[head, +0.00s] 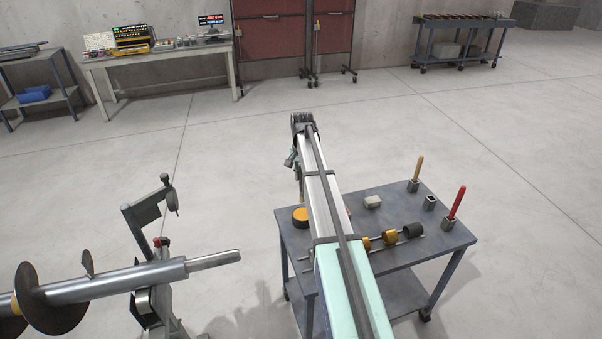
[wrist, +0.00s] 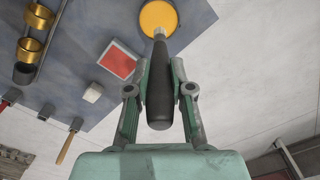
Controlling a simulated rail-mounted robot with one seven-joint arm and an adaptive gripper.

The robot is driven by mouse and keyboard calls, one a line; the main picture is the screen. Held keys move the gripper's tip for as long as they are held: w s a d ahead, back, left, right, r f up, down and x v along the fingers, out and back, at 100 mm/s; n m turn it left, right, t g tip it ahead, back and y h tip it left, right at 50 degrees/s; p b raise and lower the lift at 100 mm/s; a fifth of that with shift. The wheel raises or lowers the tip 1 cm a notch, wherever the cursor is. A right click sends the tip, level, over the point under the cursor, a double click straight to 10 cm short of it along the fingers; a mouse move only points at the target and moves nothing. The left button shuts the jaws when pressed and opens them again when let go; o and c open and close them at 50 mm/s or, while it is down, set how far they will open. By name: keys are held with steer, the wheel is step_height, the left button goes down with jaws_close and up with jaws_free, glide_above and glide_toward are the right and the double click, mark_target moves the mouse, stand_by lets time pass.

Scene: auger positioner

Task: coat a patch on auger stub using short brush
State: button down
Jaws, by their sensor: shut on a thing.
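My gripper (wrist: 161,73) is shut on a dark-handled brush (wrist: 159,98) in the wrist view. The brush's pale far end overlaps a round yellow-topped pot (wrist: 158,17). I cannot tell whether it touches the yellow or hangs above it. In the head view the pot (head: 300,216) stands at the left edge of the grey cart; my arm hides most of the gripper and the brush. The auger stub (head: 214,260) is the bare bright metal end of the auger shaft (head: 115,282), lying level to the left of the cart, well apart from the brush.
The cart (head: 405,268) also carries a wooden-handled tool (head: 419,168), a red-handled tool (head: 456,203), an empty holder (head: 430,203), a white block (head: 372,202) and gold rings on a rod (head: 390,238). A grey stand (head: 150,215) rises behind the auger. Floor is clear between auger and cart.

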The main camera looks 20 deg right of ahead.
steer(key=shift+d+f, duration=0.2)
steer(key=shift+f, duration=0.1)
steer(key=shift+f+b, duration=1.45)
steer(key=shift+f, duration=1.8)
steer(key=shift+r+p, duration=1.6)
steer(key=shift+r, duration=1.9)
